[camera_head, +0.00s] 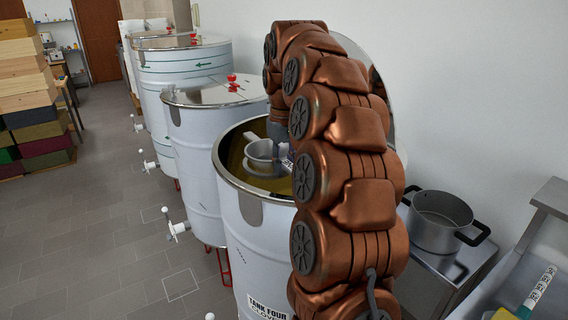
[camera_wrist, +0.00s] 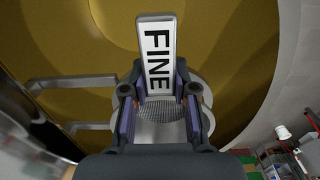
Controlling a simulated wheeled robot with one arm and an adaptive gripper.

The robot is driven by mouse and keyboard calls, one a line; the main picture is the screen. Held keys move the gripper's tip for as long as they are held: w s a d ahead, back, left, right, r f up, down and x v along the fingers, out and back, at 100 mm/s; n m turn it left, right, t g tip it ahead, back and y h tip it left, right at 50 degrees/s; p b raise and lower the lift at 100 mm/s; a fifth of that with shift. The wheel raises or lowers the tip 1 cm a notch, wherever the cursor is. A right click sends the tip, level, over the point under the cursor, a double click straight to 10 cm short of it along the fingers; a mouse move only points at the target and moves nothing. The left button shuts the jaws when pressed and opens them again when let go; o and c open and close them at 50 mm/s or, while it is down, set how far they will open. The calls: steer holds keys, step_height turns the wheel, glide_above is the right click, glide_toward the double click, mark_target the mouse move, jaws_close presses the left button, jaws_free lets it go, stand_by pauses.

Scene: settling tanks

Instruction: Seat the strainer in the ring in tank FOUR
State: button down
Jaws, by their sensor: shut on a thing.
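Tank FOUR (camera_head: 255,225) is the nearest white drum, open at the top, with amber contents inside. The grey strainer (camera_head: 262,153) is inside its mouth, below rim height. In the wrist view, the strainer's mesh (camera_wrist: 163,131) shows below a white tag marked FINE (camera_wrist: 157,55). My gripper (camera_wrist: 160,100) is shut on the strainer at the tagged part, one finger on each side. Two grey bars (camera_wrist: 75,84) reach left from near the strainer; I cannot tell whether they belong to it or to the ring. The ring is not clearly seen, so I cannot tell whether they touch.
Lidded tanks (camera_head: 215,95) stand in a row behind, with red knobs on top and taps on their left. A pot (camera_head: 440,220) stands on a metal stand at right. A round lid (camera_head: 358,48) is behind my arm by the wall. The floor (camera_head: 110,230) at left is clear.

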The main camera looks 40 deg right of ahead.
steer(key=shift+f, duration=0.2)
steer(key=c, duration=0.8)
jaws_free()
steer(key=shift+c, duration=0.2)
steer(key=shift+r, duration=0.1)
